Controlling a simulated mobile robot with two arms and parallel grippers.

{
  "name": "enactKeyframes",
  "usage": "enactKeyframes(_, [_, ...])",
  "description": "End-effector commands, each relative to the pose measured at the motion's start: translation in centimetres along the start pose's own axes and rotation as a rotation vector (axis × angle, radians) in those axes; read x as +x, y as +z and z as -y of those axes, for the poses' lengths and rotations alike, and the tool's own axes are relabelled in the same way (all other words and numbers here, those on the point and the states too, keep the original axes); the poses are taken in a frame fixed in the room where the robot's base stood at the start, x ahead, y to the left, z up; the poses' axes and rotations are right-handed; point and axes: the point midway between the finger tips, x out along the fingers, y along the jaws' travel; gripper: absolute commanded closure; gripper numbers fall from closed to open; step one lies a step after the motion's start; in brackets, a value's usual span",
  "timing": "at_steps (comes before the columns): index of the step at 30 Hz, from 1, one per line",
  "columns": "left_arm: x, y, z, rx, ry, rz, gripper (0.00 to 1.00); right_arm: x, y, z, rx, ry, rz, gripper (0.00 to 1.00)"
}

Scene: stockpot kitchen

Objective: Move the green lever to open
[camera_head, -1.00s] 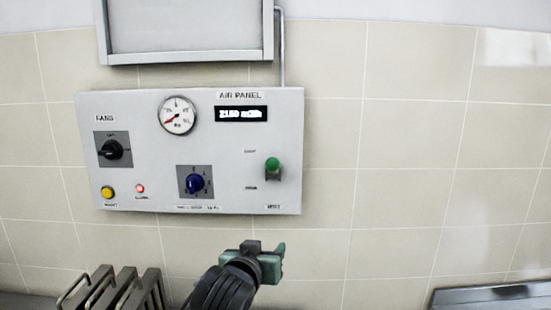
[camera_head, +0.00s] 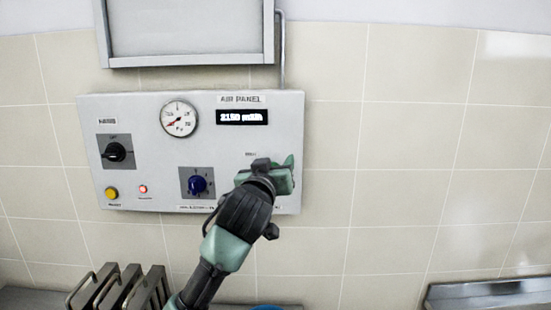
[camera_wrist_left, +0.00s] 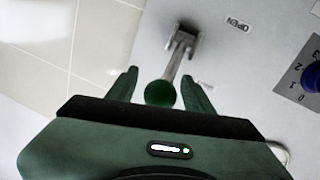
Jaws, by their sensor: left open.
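The green lever shows in the left wrist view, with a green ball (camera_wrist_left: 160,94) on a metal stem that runs from a bracket on the panel. An OPEN label (camera_wrist_left: 238,25) lies beside the bracket, at the end away from the ball. My left gripper (camera_wrist_left: 159,74) is open, with one finger on each side of the ball and visible gaps between. In the head view my left gripper (camera_head: 268,178) is at the right part of the air panel (camera_head: 150,155) and hides the lever. My right gripper is not in view.
A blue knob (camera_head: 197,184) sits left of my gripper on the panel. A black fan switch (camera_head: 115,152), a gauge (camera_head: 179,119), a yellow button (camera_head: 111,192) and a red lamp (camera_head: 142,189) are farther left. The tiled wall to the right is bare.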

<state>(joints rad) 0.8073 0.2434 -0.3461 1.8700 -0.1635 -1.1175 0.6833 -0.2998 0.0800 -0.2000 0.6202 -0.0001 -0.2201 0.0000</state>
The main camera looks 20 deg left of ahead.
Motion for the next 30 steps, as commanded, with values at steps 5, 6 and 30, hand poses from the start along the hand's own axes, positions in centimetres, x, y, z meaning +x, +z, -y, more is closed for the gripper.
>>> enactKeyframes(5, [0.27,0.07,0.03,0.000,0.000,0.000,0.48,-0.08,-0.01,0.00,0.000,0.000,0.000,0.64])
enactKeyframes(6, [0.26,0.07,0.03,0.000,0.000,0.000,0.48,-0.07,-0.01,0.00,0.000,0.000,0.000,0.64])
enactKeyframes(30, [0.22,0.05,0.02,0.000,-0.001,0.000,1.00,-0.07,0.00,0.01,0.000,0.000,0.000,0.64])
